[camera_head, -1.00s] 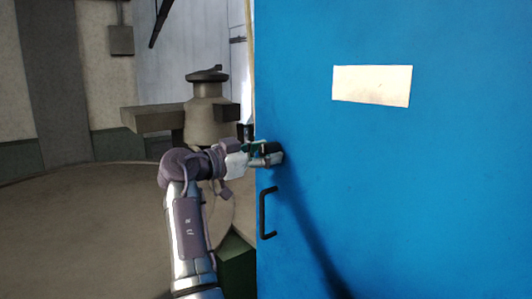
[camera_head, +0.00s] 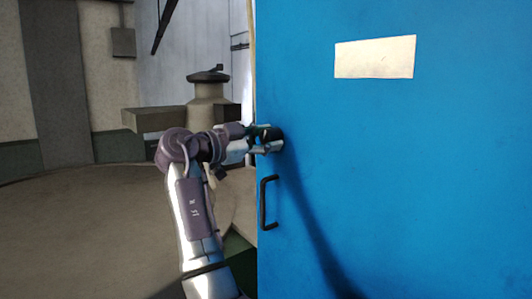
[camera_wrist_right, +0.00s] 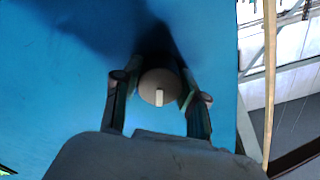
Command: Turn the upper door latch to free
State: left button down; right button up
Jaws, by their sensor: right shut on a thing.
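The blue door (camera_head: 400,190) fills the right half of the head view. The upper door latch (camera_wrist_right: 161,77) is a round dark knob with a pale bar mark on its face in the right wrist view. It stands near the door's left edge, above the handle, mostly behind my fingers in the head view. My right gripper (camera_head: 270,139) reaches it from the left, with one finger on each side of the knob in the wrist view, shut on it. My left gripper is in neither view.
A black bar handle (camera_head: 264,203) is on the door just below the latch. A pale blank plate (camera_head: 374,57) is on the door higher up. A grey machine (camera_head: 208,110) stands behind the arm.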

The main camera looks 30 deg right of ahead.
jog(key=m+b, duration=0.2)
jog(key=shift+f+m, duration=0.1)
jog(key=shift+m, duration=0.3)
jog(key=m+b, duration=0.1)
jog(key=m, duration=0.2)
jog(key=shift+m+b, duration=0.3)
jog(key=m+b, duration=0.1)
jog(key=m, duration=0.2)
jog(key=shift+m, duration=0.3)
jog(key=shift+m+b, duration=0.3)
jog(key=shift+m, duration=1.5)
jog(key=o, duration=1.1)
jog(key=shift+d, duration=0.1)
jog(key=shift+o, duration=0.2)
